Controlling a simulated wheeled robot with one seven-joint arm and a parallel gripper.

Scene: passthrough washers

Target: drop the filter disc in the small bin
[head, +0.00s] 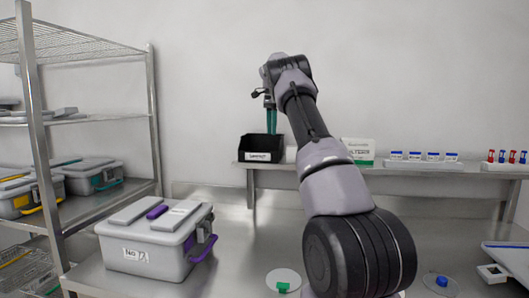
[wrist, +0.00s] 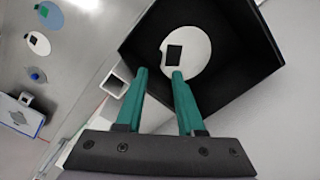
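A pale round filter disc (wrist: 197,46) with a dark square on it shows inside the small black bin (wrist: 225,92) in the wrist view. The bin, with a white label, also stands on the raised shelf in the head view (head: 262,147), where its inside is hidden. My gripper (wrist: 160,72) is over the bin, its two green fingers apart with nothing between them. The right fingertip overlaps the disc's lower edge in the picture, but the disc looks to lie beyond it. In the head view my gripper (head: 271,132) points down at the bin.
A pale disc with a green block (head: 283,288) and one with a blue knob (head: 441,287) lie on the steel table. A grey lidded box (head: 155,250) stands at left. A white square-ended piece (wrist: 117,80) is beside the bin. Blue-capped containers (head: 425,156) line the shelf.

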